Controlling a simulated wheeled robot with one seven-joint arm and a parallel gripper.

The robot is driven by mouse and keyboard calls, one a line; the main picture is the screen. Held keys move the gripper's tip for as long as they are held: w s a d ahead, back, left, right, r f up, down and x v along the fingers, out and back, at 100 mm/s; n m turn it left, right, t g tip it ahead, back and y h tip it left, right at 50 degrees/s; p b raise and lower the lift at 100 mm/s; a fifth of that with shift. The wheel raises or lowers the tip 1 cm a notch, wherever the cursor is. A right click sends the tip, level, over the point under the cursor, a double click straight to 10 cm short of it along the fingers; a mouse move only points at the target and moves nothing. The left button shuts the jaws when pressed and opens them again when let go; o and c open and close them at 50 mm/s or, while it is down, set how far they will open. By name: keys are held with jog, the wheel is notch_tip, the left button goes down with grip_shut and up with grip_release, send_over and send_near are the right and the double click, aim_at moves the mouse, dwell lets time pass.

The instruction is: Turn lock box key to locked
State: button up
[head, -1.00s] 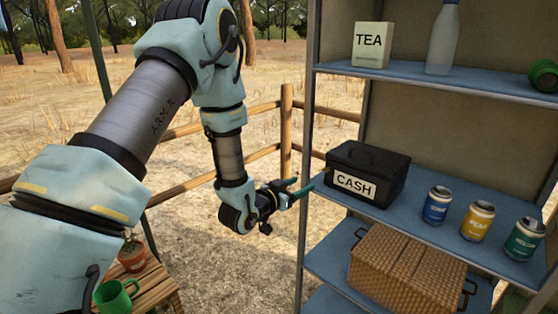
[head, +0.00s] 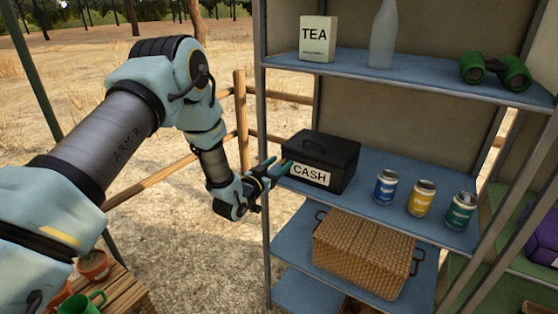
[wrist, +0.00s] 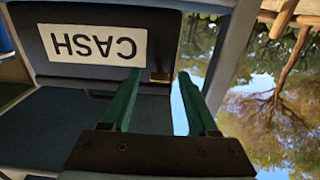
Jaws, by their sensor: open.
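The black lock box (head: 325,158) with a white CASH label (head: 309,174) stands on the middle blue shelf, lid down. In the wrist view the box (wrist: 165,35) appears upside down. A small brass-coloured piece (wrist: 160,76), likely the key or its lock, shows on its front beside the label, but its turn position is too small to read. My gripper (head: 279,168) is open and empty at the box's left front. In the wrist view its green fingers (wrist: 158,75) point at the box, with the brass piece between the tips; I cannot tell whether they touch it.
Blue, yellow and green cans (head: 421,198) stand right of the box. A tea box (head: 318,38), a bottle (head: 383,34) and green binoculars (head: 495,70) sit on the shelf above. A wicker basket (head: 362,252) is below. The shelf's left post (head: 262,130) stands close to my gripper.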

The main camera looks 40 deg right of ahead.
jog(key=shift+d, duration=0.2)
grip_shut()
dwell(0.4)
